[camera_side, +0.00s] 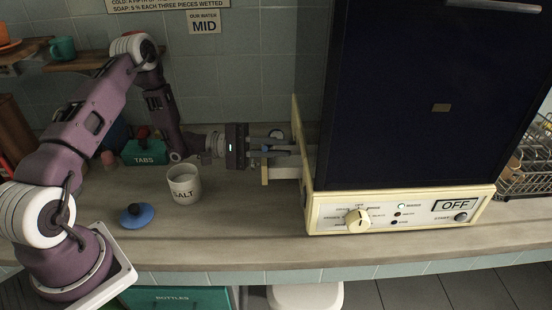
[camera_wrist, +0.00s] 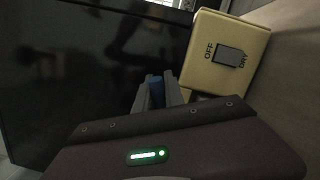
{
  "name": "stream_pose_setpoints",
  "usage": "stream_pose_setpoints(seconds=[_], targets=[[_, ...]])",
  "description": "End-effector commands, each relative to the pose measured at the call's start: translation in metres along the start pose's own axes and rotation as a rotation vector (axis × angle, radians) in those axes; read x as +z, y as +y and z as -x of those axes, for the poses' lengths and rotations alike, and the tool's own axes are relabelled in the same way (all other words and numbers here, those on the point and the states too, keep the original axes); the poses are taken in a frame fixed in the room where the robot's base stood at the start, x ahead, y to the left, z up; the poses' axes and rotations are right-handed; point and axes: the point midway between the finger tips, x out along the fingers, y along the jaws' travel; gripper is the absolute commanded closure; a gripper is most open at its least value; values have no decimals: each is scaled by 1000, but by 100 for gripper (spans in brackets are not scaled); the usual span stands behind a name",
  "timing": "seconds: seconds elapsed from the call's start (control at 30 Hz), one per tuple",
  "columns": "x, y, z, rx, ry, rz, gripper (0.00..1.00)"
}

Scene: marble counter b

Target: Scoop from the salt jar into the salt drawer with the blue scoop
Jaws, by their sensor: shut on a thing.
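The salt jar (camera_side: 183,190), a pale pot marked SALT, stands upright on the counter left of the machine. My gripper (camera_side: 292,150) reaches right, past the jar, to the machine's left side. It is shut on a blue thing, seemingly the blue scoop (camera_wrist: 156,88), which shows between the fingers in the wrist view. The scoop's bowl and any salt in it cannot be made out. A cream piece (camera_side: 265,173) juts from the machine's left side just below the gripper, seemingly the salt drawer pulled out; its inside is hidden.
The dark machine (camera_side: 420,100) has a cream front panel (camera_side: 330,215) with a knob. A cream block (camera_wrist: 240,35) marked OFF and DRY is beside the fingers. A blue lid (camera_side: 136,215) lies on the counter. A green TABS box (camera_side: 145,153) stands behind the jar. The front counter is clear.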

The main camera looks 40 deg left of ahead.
Motion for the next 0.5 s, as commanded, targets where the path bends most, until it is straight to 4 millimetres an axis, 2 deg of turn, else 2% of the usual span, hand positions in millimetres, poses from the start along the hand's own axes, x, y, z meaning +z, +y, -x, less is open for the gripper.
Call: stream_pose_setpoints(seconds=[0.5], targets=[[0, -3, 0, 1, -3, -38, 100]])
